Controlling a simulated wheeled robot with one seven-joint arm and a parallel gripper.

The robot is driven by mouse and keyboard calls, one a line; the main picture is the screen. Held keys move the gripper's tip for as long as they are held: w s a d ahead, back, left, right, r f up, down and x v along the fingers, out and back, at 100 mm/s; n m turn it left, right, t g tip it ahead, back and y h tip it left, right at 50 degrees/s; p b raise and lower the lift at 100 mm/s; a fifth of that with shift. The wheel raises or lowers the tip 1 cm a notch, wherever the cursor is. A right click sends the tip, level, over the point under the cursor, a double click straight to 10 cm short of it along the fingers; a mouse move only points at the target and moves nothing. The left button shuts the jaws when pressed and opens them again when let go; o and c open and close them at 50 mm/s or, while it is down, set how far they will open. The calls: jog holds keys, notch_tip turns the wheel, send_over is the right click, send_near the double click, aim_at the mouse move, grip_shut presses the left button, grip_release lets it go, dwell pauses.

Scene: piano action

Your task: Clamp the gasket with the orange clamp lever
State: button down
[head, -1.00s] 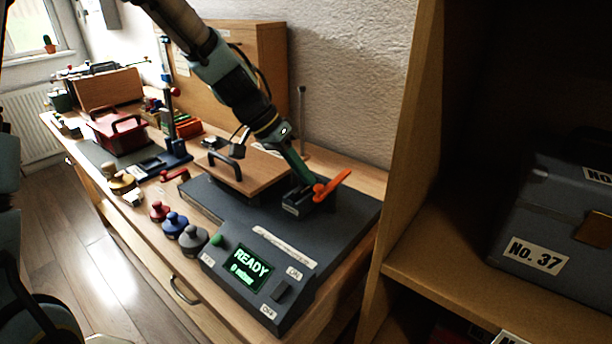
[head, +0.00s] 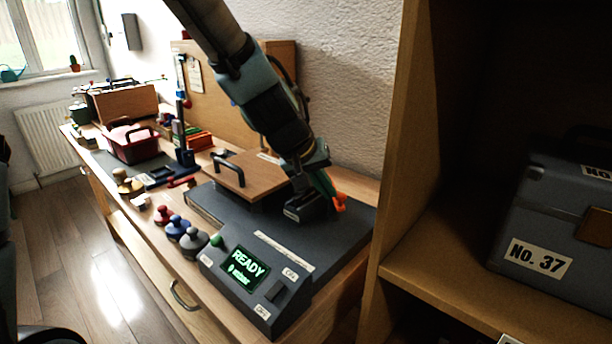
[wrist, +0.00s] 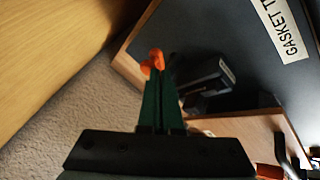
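The orange clamp lever (head: 339,203) is at the right end of the black clamp block (head: 304,209) on the dark grey test rig (head: 222,208). Only part of the lever shows past my gripper (head: 328,188). In the wrist view my green fingers (wrist: 155,78) lie close together, shut, with orange of the lever (wrist: 157,58) at their tips. They appear to touch it; I cannot tell whether any of it is between them. The clamp block (wrist: 208,86) also shows there. No gasket can be made out.
A brown board with a black handle (head: 246,178) lies behind the clamp block. The rig's display (head: 245,268) reads READY. Red, blue and grey knobs (head: 193,240) stand at the left. A shelf unit (head: 405,150) with a grey case (head: 560,225) rises close on the right.

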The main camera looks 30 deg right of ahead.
jog(key=d+n+t+p, duration=0.1)
jog(key=p, duration=0.1)
jog(key=s+n+t+p, duration=0.1)
jog(key=n+p, duration=0.1)
jog(key=shift+s+d+r+y, duration=0.1)
jog(key=shift+s+d+y, duration=0.2)
jog(key=shift+d+y, duration=0.1)
jog(key=shift+s+d+p, duration=0.25)
jog(key=shift+d+p, duration=0.35)
jog(key=shift+p, duration=0.05)
jog(key=shift+s+d+p, duration=0.25)
jog(key=shift+d+p, duration=0.3)
jog(key=shift+p, duration=0.1)
